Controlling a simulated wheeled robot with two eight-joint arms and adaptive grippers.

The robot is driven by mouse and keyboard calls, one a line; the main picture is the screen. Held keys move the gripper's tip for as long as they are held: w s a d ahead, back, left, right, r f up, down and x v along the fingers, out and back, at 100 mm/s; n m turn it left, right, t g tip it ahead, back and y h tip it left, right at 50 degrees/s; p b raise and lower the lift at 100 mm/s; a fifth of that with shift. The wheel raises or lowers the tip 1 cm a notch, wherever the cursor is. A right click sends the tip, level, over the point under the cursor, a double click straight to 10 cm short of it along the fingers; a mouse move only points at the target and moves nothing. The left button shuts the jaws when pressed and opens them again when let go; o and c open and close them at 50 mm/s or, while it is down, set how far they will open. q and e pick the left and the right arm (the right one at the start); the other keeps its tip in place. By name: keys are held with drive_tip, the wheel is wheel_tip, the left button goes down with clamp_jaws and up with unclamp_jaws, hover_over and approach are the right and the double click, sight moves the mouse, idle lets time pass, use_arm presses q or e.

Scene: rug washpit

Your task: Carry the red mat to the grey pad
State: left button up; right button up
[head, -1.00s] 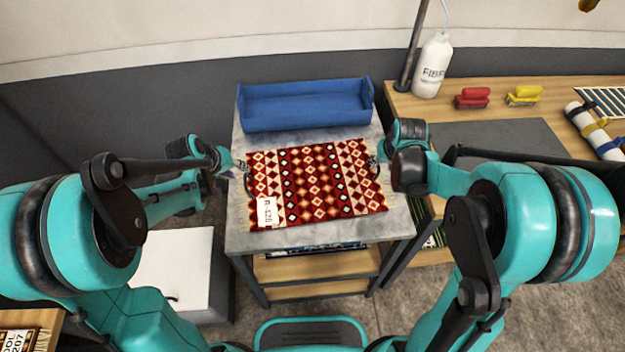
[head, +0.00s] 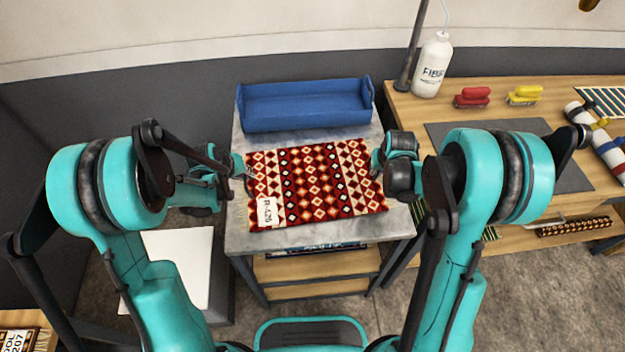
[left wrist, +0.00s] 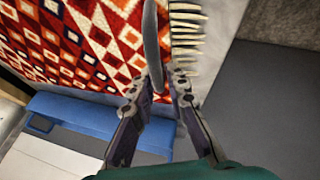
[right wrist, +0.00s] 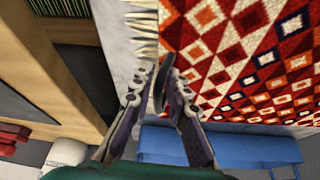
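The red patterned mat (head: 315,180) lies flat on the grey top of a small cart (head: 400,215), with a white tag (head: 270,212) at its near left corner. My left gripper (head: 250,174) is at its left edge. In the left wrist view a dark curved handle (left wrist: 152,45) runs between the two close-set fingers. My right gripper (head: 377,169) is at the right edge, with another dark handle (right wrist: 162,80) between its fingers. Whether the fingers press on the handles is unclear. The grey pad (head: 570,178) lies on the wooden bench at right, partly hidden by my right arm.
A blue tray (head: 305,106) stands behind the mat on the cart. The bench also holds a white bottle (head: 433,65), a red brush (head: 472,97), a yellow brush (head: 524,95) and a strapped roll (head: 597,142). A lamp post (head: 411,50) rises at the bench's left end.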

use_arm(q)
clamp_jaws()
use_arm(e)
clamp_jaws()
